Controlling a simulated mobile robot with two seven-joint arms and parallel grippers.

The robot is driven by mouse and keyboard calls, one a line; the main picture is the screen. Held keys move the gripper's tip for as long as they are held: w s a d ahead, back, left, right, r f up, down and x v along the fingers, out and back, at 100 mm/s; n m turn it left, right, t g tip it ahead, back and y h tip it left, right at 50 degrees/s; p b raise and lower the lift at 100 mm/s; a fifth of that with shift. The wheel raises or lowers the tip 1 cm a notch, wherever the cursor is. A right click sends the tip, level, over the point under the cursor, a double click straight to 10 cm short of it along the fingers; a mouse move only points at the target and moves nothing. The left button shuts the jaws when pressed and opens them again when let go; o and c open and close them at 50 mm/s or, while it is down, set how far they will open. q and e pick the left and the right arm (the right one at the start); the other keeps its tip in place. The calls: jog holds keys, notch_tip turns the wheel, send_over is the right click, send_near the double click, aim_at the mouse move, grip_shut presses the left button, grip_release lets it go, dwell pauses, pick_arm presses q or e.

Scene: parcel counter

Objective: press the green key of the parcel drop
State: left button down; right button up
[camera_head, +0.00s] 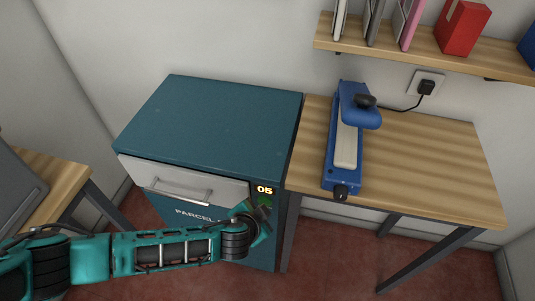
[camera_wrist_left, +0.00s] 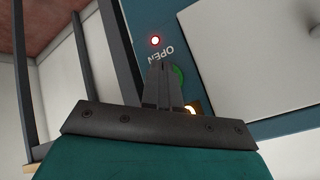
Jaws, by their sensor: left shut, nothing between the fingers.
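The parcel drop (camera_head: 215,112) is a teal cabinet with a light grey front flap and a bar handle. Its green key (camera_wrist_left: 179,75) shows in the left wrist view beside the label OPEN, partly hidden behind my fingers. My right gripper is out of view.
A wooden table (camera_head: 430,165) stands right of the cabinet, bearing a blue device (camera_head: 343,185) with a cord to a wall socket (camera_head: 425,84). A shelf (camera_head: 425,50) with binders and a red box (camera_head: 462,27) hangs above. Another table (camera_head: 60,190) is at left.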

pick_arm(q)
jog(key=shift+w+d, duration=0.1)
jog(key=shift+w, duration=0.15)
dwell(0.4)
jog(key=shift+s, duration=0.15)
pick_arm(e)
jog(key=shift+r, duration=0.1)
pick_arm(q)
jog(key=shift+s+a+p, duration=0.2)
jog(key=shift+s+p, duration=0.1)
jog(key=shift+s, duration=0.05)
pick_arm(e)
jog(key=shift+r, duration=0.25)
pick_arm(q)
jog(key=shift+s, duration=0.1)
